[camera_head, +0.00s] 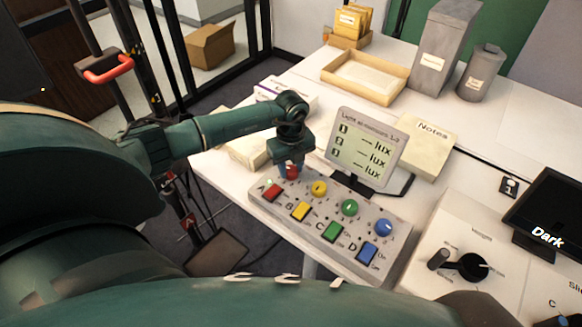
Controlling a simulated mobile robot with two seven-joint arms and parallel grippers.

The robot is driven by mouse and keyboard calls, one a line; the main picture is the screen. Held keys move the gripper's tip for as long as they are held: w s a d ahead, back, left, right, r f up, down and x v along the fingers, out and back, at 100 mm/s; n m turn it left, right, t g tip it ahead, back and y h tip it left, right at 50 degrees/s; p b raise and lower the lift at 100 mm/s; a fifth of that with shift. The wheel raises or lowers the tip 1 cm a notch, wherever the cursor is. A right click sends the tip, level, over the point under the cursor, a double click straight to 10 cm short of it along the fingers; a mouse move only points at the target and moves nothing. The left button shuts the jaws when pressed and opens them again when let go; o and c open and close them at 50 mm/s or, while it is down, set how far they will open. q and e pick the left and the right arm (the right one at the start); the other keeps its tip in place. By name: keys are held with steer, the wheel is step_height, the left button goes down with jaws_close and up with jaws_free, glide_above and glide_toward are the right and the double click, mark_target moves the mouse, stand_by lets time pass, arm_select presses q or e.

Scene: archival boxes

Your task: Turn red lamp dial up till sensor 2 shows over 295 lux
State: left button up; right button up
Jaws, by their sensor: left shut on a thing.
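A light-grey control panel (317,255) lies on the white table with dials and square buttons. Its red dial (289,172) is at the panel's far left corner, above the red button (273,193). My left gripper (290,166) points down onto the red dial and is shut on it, hiding much of it. Yellow (319,188), green (349,208) and blue (383,228) dials sit to its right. Behind the panel a lux display (364,148) shows lines 1, 2 and 3, each with a dash before "lux" and no number. My right gripper is out of view.
A pale block marked Notes (428,138) stands right of the display. A tray (365,78) and grey containers (446,48) stand at the back.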

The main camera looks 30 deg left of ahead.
mark_target(291, 169)
arm_select(q)
steer(key=shift+m, duration=0.8)
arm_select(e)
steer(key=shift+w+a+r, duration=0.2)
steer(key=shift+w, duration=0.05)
arm_select(q)
steer(key=shift+m, duration=0.3)
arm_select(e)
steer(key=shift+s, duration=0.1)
arm_select(q)
steer(key=o, duration=1)
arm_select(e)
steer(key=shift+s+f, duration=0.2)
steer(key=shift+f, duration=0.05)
arm_select(q)
steer(key=shift+r+b, duration=0.8)
steer(key=shift+r, duration=5.8)
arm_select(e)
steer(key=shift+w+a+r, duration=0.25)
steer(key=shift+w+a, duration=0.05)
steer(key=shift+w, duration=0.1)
